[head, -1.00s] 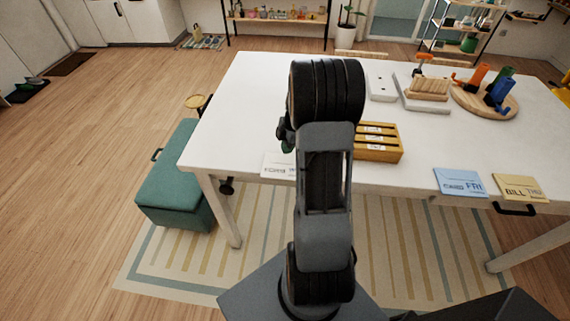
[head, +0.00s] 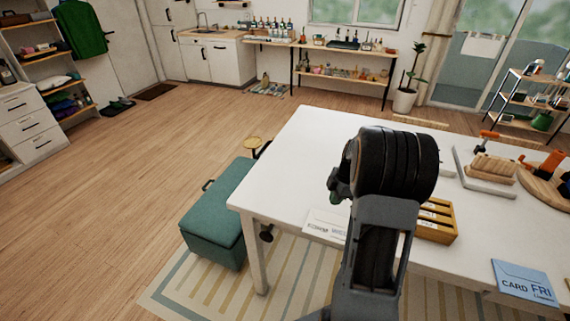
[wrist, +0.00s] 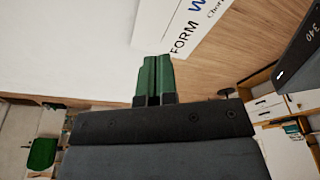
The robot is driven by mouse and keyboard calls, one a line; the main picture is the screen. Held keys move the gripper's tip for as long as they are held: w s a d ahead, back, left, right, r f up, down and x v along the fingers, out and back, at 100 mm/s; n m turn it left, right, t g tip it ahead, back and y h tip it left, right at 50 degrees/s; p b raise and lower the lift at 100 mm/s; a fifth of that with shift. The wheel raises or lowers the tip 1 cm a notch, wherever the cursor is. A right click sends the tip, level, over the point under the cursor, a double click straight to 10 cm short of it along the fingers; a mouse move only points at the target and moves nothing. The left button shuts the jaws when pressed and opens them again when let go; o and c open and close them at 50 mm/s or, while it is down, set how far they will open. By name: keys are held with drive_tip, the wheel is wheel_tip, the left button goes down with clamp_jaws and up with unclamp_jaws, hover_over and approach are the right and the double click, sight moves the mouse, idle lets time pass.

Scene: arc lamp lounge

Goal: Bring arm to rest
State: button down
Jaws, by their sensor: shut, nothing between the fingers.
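My arm rises in front of the white table (head: 300,150) in the head view, folded at its elbow, and hides part of the tabletop. My gripper (wrist: 153,62) shows in the wrist view with its two green fingers together and nothing between them. In the head view only a little of it shows at the left of the arm's dark joint. A white card (head: 326,224) lies at the table's near edge, close to the gripper; its printed word FORM shows in the wrist view (wrist: 190,35).
A wooden slotted box (head: 437,222) and a blue envelope (head: 524,281) lie on the table right of my arm. A teal storage bench (head: 218,215) stands at the table's left. A plant (head: 408,90) and shelves are at the back. The wooden floor at left is clear.

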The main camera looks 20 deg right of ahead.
drive_tip(key=m, duration=0.3)
drive_tip(key=s+a+m, duration=0.1)
drive_tip(key=m, duration=0.1)
drive_tip(key=s+m, duration=0.1)
drive_tip(key=m, duration=0.2)
drive_tip(key=shift+s+a+f+m+g, duration=0.15)
drive_tip(key=shift+s+f+m+g, duration=0.1)
drive_tip(key=shift+m+g, duration=0.05)
drive_tip(key=s+a+r+m+t+h, duration=0.1)
drive_tip(key=s+a+r+m+t, duration=0.1)
drive_tip(key=s+a+r, duration=0.3)
drive_tip(key=s+a+r+m+t+h, duration=0.1)
drive_tip(key=s+a+r+m, duration=0.3)
drive_tip(key=a+r, duration=0.5)
drive_tip(key=s+a+t, duration=0.1)
drive_tip(key=a, duration=0.4)
drive_tip(key=shift+a+r+m+t, duration=0.3)
drive_tip(key=shift+r+t, duration=0.05)
drive_tip(key=shift+t, duration=0.05)
drive_tip(key=shift+a, duration=0.1)
